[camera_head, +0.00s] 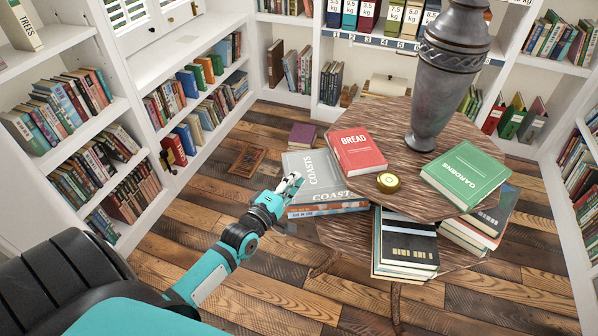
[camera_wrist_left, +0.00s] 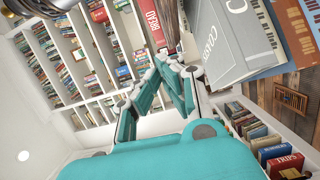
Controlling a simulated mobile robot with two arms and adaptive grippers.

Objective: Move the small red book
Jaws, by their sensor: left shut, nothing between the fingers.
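The small red book titled BREAD (camera_head: 357,151) lies flat on the round wooden table (camera_head: 392,119), near its left edge. It also shows in the left wrist view (camera_wrist_left: 153,22), at the top, just beyond the fingertips. My left gripper (camera_head: 292,184) is shut and empty. In the head view it overlaps the grey COASTS book (camera_head: 312,169), left of and nearer than the red book. In the left wrist view my left gripper (camera_wrist_left: 170,62) has its fingers together. I cannot tell whether it touches the grey book. My right gripper is not in view.
Books (camera_head: 406,242) are stacked below the tabletop. Shelves surround the area.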

